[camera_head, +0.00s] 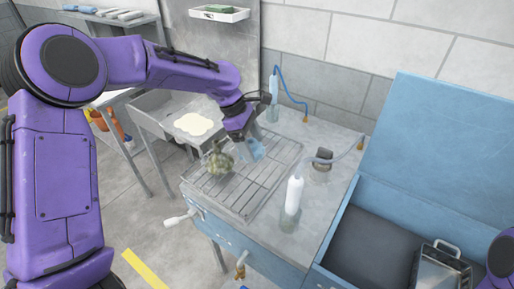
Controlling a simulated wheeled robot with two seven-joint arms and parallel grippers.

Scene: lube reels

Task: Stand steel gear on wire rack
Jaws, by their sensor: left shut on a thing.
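The steel gear (219,161) looks like a small grey-green, knobby, toothed piece. It shows over the left part of the wire rack (233,196), at my left gripper's fingers. My left gripper (243,151) reaches down from the upper left and is shut on the gear. Its fingers partly hide where they grip. I cannot tell whether the gear touches the bars. The rack lies flat on the grey worktop. Only a purple piece of my right arm shows at the lower right edge; its gripper is out of view.
A blue open-lidded chest (424,210) holds a metal tray (440,269). A sink (168,110) is at left.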

